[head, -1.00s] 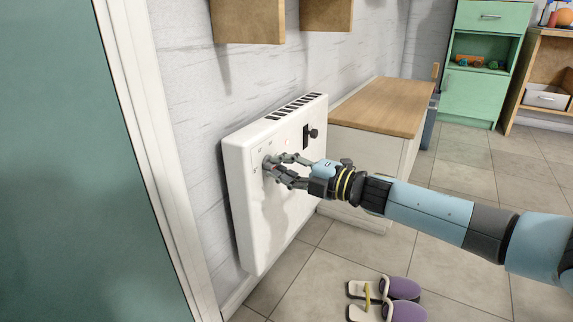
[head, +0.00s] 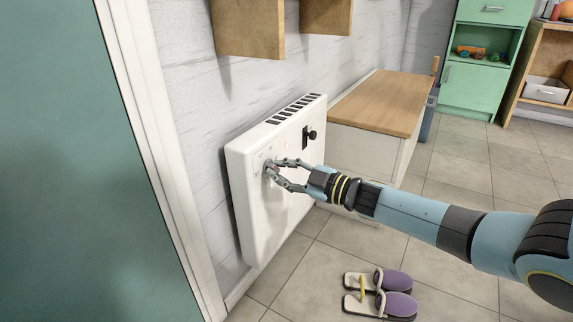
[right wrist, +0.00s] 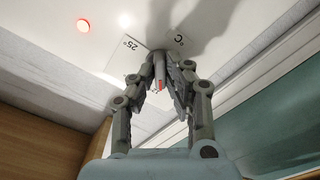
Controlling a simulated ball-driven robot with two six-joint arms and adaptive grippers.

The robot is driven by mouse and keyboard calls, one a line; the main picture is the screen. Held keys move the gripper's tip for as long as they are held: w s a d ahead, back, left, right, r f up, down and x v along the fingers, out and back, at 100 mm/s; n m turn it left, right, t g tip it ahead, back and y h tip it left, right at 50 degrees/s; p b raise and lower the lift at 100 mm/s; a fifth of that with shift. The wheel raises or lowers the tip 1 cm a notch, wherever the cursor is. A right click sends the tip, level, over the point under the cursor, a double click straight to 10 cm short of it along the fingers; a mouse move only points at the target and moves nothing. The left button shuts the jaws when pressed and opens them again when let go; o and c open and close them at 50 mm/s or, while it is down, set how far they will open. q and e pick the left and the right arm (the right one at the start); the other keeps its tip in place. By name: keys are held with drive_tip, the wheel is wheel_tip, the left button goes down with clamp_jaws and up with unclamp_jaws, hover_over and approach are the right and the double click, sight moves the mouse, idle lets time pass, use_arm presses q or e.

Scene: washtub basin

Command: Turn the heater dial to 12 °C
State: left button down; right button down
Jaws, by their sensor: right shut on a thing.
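The white heater (head: 262,224) is mounted on the wall, left of centre in the head view. My right gripper (head: 273,168) reaches its front face from the right and is shut on the heater dial. In the head view the fingers mostly hide the dial. In the right wrist view the grey dial (right wrist: 159,68) sits between the fingertips, with a small red mark on it. A "25°" label (right wrist: 131,45) and a "°C" label (right wrist: 179,40) show beside it; I cannot read the set temperature. My left gripper is not in view.
A black knob (head: 312,134) sits farther right on the heater face. A red light (right wrist: 83,26) glows on the panel. A wood-topped cabinet (head: 378,103) stands right of the heater. Sandals (head: 380,292) lie on the tiled floor below my arm. A green door (head: 50,170) is at left.

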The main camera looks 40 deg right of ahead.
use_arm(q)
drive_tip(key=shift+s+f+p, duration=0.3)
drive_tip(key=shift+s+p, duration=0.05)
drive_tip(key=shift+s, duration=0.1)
use_arm(e)
drive_tip(key=shift+w+r+m, duration=0.25)
drive_tip(key=shift+r+m, duration=0.15)
drive_tip(key=shift+m, duration=0.6)
drive_tip(key=c, duration=1.4)
unclamp_jaws()
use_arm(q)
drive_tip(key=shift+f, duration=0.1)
use_arm(e)
drive_tip(key=shift+o, duration=0.2)
drive_tip(key=shift+s+f, duration=0.1)
drive_tip(key=shift+f, duration=0.1)
drive_tip(key=shift+s+d+f, duration=0.1)
drive_tip(key=shift+s, duration=0.25)
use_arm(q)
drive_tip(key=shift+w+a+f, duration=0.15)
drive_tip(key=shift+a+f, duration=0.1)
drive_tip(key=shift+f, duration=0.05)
use_arm(e)
drive_tip(key=v, duration=1.1)
drive_tip(key=shift+s, duration=0.15)
